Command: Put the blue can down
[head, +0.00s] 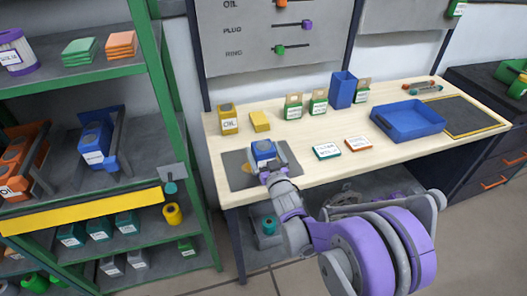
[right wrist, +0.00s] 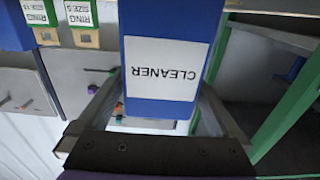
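The blue can (head: 263,151) is at the left front of the workbench, over a dark grey mat (head: 239,177). It looks upright; I cannot tell whether its base touches the mat. My right gripper (head: 266,166) is at the can's near side. In the right wrist view the can (right wrist: 165,25) shows upside down with a white CLEANER label, between the two fingers of my right gripper (right wrist: 160,88), which close on its sides. My left gripper is in neither view.
On the workbench (head: 290,133) stand a yellow OIL can (head: 229,119), a yellow block (head: 260,122), green boxes (head: 293,106), a tall blue bin (head: 342,90), a blue tray (head: 408,121) and two flat labelled boxes (head: 327,151). A green shelf rack (head: 165,95) stands left.

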